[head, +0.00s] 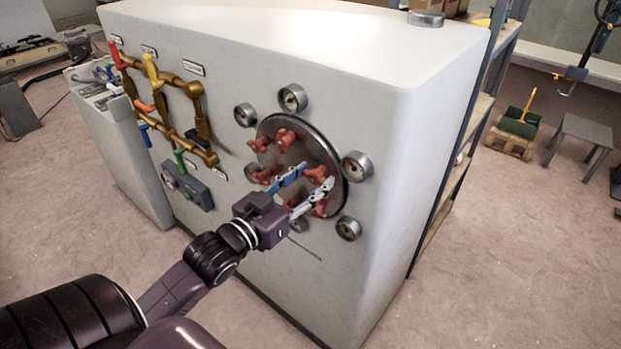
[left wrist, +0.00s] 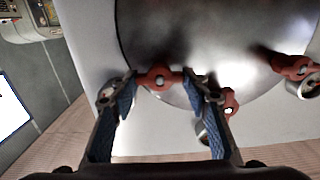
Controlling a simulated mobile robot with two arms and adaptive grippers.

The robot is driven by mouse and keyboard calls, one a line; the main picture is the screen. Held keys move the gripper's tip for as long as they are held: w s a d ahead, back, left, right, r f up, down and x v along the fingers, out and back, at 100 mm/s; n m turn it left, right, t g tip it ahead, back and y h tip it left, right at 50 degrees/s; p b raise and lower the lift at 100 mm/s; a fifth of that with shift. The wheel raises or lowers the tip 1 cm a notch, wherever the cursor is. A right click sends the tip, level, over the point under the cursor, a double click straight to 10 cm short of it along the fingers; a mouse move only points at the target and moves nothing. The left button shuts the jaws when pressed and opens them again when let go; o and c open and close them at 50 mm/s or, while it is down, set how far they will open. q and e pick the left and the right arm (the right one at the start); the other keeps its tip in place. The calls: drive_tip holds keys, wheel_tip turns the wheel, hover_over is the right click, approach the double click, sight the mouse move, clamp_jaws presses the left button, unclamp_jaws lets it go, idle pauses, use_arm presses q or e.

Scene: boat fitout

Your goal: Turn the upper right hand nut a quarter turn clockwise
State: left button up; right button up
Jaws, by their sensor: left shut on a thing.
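A round metal hatch plate (head: 333,158) is set in the side of a white housing, with several red wing nuts on it. My left gripper (head: 318,175) is at the right-hand part of the plate, its two blue-padded fingers on either side of the right-hand red nut (head: 316,174). In the left wrist view the gripper (left wrist: 158,76) is shut on this nut (left wrist: 158,79), a fingertip at each end of its wings. The upper nut (head: 285,138) and upper left nut (head: 259,145) are clear of the gripper. The lower right nut (head: 319,209) is partly hidden by a finger. My right gripper is out of view.
Round gauges surround the plate, among them one at right (head: 356,165) and one below it (head: 348,228). Brass pipes with coloured levers (head: 152,70) stand out at left on the housing (head: 380,120). The floor in front is clear.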

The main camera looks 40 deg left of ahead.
use_arm(q)
drive_tip(key=m+p, duration=0.2)
drive_tip(key=m, duration=0.2)
drive_tip(key=shift+d+r, duration=0.1)
drive_tip(key=m+p, duration=0.2)
drive_tip(key=m, duration=0.2)
drive_tip(key=shift+m, duration=0.4)
drive_tip(key=m, duration=0.2)
drive_tip(key=m+p, duration=0.1)
drive_tip(key=m, duration=0.1)
drive_tip(key=shift+f+m, duration=0.2)
drive_tip(key=shift+m, duration=0.1)
drive_tip(key=shift+d+f+m+p, duration=0.1)
drive_tip(key=shift+m+p, duration=0.35)
drive_tip(key=shift+m, duration=1.75)
drive_tip(key=o, duration=1.2)
drive_tip(key=shift+c, duration=0.2)
drive_tip(key=shift+s, duration=0.15)
